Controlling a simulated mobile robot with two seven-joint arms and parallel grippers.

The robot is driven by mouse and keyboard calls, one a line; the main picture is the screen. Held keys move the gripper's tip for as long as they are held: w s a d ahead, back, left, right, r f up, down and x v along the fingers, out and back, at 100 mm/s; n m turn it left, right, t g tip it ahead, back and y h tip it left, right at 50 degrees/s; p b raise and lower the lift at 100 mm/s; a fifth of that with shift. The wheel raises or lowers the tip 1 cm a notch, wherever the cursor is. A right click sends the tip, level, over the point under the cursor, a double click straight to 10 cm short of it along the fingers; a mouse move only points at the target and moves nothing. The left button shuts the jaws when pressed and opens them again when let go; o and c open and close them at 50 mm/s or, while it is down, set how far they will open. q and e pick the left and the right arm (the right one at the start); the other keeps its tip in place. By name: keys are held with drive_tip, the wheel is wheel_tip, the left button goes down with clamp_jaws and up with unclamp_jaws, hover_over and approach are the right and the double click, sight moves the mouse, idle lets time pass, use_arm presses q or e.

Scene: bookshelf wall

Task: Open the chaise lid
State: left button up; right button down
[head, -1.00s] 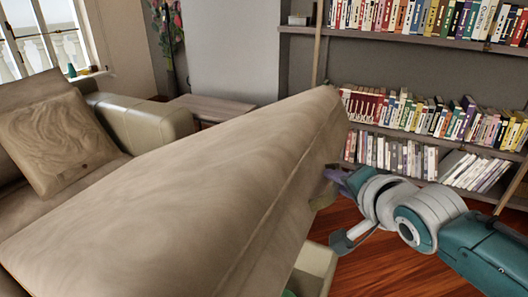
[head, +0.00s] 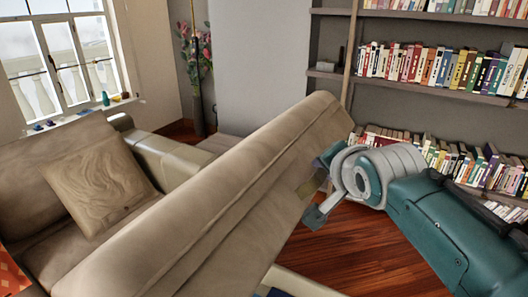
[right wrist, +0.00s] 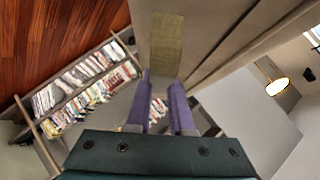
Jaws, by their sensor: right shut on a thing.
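The chaise lid (head: 225,200) is a thick tan cushioned slab, tilted up steeply across the middle of the head view. My right gripper (head: 316,190) is at the lid's right edge, shut on a yellowish tab there. In the right wrist view, the purple fingers (right wrist: 160,100) meet the lower end of that olive-yellow tab (right wrist: 166,45) on the lid's edge. Below the lid, a pale rim of the chaise base (head: 300,284) shows, with something dark blue inside; most of the inside is hidden by the lid. My left gripper is not in view.
The sofa with a square cushion (head: 98,187) is at left, its armrest (head: 180,165) behind the lid. Bookshelves (head: 430,110) full of books stand behind my right arm. A window and a flower plant (head: 198,60) are at the back. Wooden floor (head: 350,245) is clear at lower right.

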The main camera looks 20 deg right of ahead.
drive_tip(key=shift+w+a+r+p, duration=0.35)
drive_tip(key=shift+w+r, duration=0.05)
drive_tip(key=shift+r, duration=0.3)
drive_tip(key=c, duration=0.8)
unclamp_jaws()
drive_tip(key=shift+s, duration=0.15)
drive_tip(key=v, duration=0.9)
drive_tip(key=shift+s+a+r+p, duration=0.15)
drive_tip(key=shift+s+r+p, duration=0.05)
drive_tip(key=shift+r+p, duration=0.15)
